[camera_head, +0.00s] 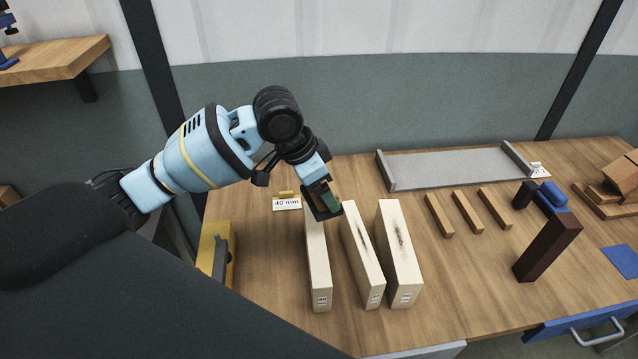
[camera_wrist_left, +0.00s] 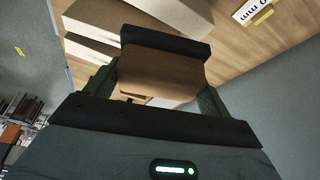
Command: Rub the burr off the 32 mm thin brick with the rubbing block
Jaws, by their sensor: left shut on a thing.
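Three pale bricks stand side by side on the table: a left one (camera_head: 317,265), a middle one (camera_head: 364,262) and a wider right one (camera_head: 399,262). Their end labels are too small to read, so I cannot tell which is 32 mm. Dark marks show on the middle and right bricks. My left gripper (camera_head: 325,200) is over the far end of the left brick; I cannot tell if they touch. It is shut on a brown block with a dark edge, apparently the rubbing block (camera_wrist_left: 160,75). Pale bricks (camera_wrist_left: 135,20) show beyond it in the wrist view. My right gripper is not in view.
A "40 mm" card (camera_head: 287,204) stands behind the left brick. A yellow holder (camera_head: 208,250) is at the left edge.

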